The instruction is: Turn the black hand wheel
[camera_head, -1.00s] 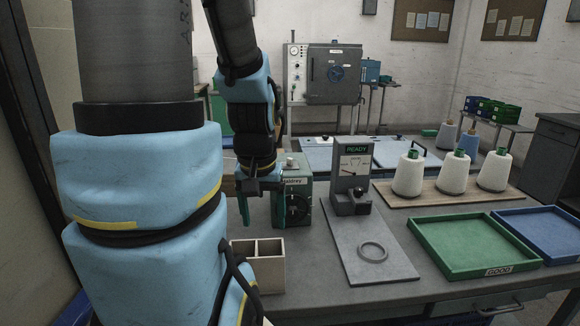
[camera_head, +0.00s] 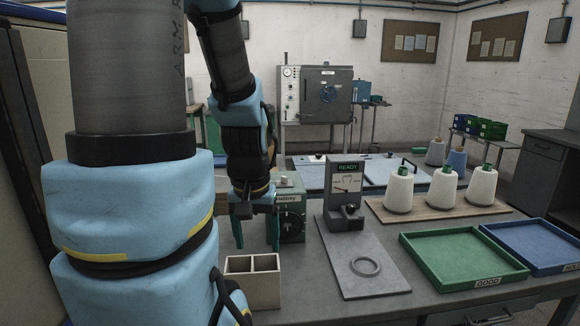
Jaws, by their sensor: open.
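A round black wheel (camera_head: 290,221) is on the front face of the small green machine box (camera_head: 289,184), which stands on the bench left of the grey READY gauge. The wheel's left part is close to my gripper in the picture. My gripper (camera_head: 257,228) points down with two teal fingers spread apart and nothing seen between them. It hangs in front of the box's left side and covers part of it. I cannot tell whether the right finger touches the box or the wheel.
A beige divided bin (camera_head: 253,283) stands just in front of my gripper. The READY gauge (camera_head: 344,200) is on a grey plate with a ring (camera_head: 365,266). Green (camera_head: 466,284) and blue (camera_head: 575,268) trays and white yarn cones (camera_head: 443,188) are at right. A blue-wheeled cabinet (camera_head: 313,101) stands behind.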

